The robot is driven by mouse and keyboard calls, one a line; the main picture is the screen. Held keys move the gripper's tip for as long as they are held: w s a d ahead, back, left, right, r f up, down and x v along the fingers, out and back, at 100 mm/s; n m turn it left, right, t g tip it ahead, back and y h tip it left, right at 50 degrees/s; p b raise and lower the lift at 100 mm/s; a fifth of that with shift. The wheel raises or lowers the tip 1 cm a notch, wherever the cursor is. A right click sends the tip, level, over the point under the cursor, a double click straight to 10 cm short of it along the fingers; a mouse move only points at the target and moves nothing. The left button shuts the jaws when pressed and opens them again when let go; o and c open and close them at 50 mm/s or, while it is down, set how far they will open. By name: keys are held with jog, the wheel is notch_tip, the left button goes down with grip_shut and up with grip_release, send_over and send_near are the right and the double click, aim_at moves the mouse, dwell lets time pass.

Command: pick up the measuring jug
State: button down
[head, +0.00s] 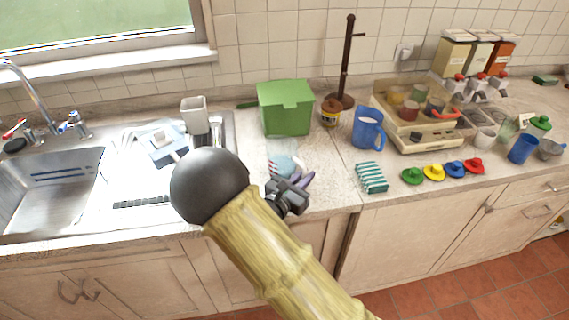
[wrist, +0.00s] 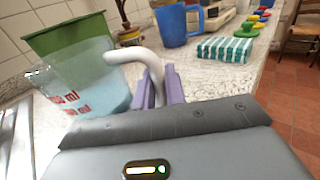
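The measuring jug (wrist: 98,88) is clear and bluish with red "ml" marks and a white handle (wrist: 125,55). It shows at the left of the wrist view. In the head view the jug (head: 284,163) is small and partly hidden behind my gripper (head: 302,183). In the wrist view my gripper's purple fingers (wrist: 160,88) lie on both sides of the handle's lower part, with no clear gap. They look shut on it. The jug is at counter level; I cannot tell whether its base touches the counter.
A green bin (head: 286,108) stands close behind the jug. A blue jug (head: 368,128) and a striped teal packet (head: 371,177) are to the right. The sink (head: 50,185) is at the left. Some counter between the measuring jug and the packet is free.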

jog(key=shift+r, duration=0.25)
dwell(0.3)
jog(key=shift+r, duration=4.75)
notch_tip(320, 180, up, 10)
jog(key=p, duration=1)
